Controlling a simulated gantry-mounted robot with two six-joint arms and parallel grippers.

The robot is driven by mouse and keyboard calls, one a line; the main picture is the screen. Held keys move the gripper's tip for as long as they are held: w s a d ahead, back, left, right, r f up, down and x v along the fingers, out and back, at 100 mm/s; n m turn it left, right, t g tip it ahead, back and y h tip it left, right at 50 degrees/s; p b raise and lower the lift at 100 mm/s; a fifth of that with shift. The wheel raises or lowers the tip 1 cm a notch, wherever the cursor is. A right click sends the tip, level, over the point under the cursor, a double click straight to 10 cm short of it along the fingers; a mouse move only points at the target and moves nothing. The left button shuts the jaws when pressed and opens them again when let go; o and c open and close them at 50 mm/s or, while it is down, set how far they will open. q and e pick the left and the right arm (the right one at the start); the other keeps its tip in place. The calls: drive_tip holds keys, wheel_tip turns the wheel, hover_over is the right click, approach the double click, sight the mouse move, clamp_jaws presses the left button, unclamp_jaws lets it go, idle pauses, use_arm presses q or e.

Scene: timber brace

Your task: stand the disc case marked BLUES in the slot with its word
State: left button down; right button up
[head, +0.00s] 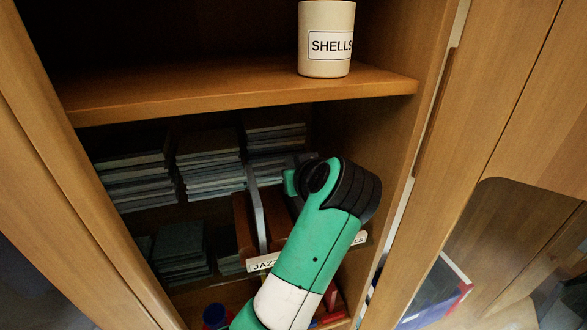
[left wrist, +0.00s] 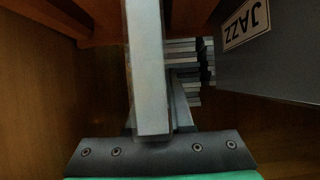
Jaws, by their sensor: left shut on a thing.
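My left gripper (left wrist: 152,124) is shut on a thin grey-white case (left wrist: 150,70), seen edge-on in the left wrist view; no word on it shows. In the head view my green arm crosses the lower middle and hides the jaws and most of what they hold. A brown wooden rack (head: 242,222) stands on the shelf, with a JAZZ label (head: 263,263) and a partly covered label ending in ES (head: 358,240). A grey case (head: 258,212) stands upright above the JAZZ label. A grey face marked JAZZ (left wrist: 275,55) is beside the held case in the wrist view. My right gripper is not seen.
Stacks of cases (head: 210,165) lie behind and left of the rack. A shelf board (head: 240,92) with a SHELLS jar (head: 326,45) is above my arm. The cabinet's right wall (head: 390,140) is close to my wrist. Red and blue items lie low in front.

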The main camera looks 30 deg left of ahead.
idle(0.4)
use_arm(q)
drive_tip(key=c, duration=0.7)
unclamp_jaws()
drive_tip(key=b+v, duration=0.2)
drive_tip(key=v, duration=0.8)
drive_tip(key=shift+s+d+r+b, duration=0.1)
drive_tip(key=shift+s+d+b, duration=0.15)
drive_tip(key=shift+b, duration=0.15)
drive_tip(key=shift+s+d+r, duration=0.3)
